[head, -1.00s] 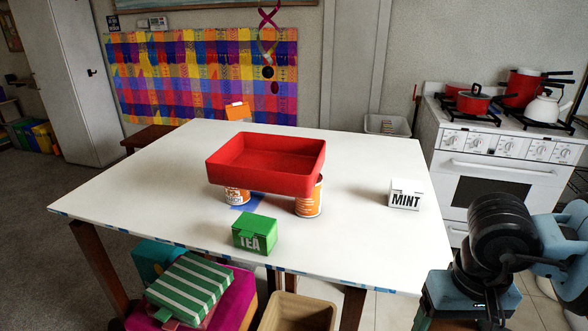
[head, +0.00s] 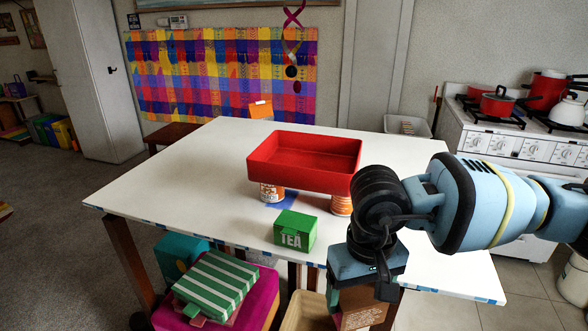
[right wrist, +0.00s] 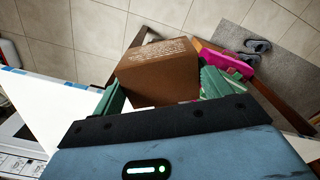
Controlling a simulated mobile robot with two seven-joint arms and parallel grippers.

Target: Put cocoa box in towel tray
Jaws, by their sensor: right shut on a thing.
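My right gripper (head: 352,296) hangs low at the table's near right edge, pointing down, and is shut on a brown box with pale print, seemingly the cocoa box (head: 362,314). In the right wrist view the brown box (right wrist: 160,72) sits between the gripper's green fingers (right wrist: 160,90). An empty red tray (head: 318,178) stands raised on orange cans (head: 271,193) on the white table (head: 180,178), left of and beyond the gripper. No tray is clearly marked as the towel tray. My left gripper is not in view.
A green TEA box (head: 294,231) stands in front of the red tray. Below the table's front edge are a green-striped item (head: 215,284) on a magenta one and a tan bin (head: 305,313). My right arm covers the table's right side. The table's left part is clear.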

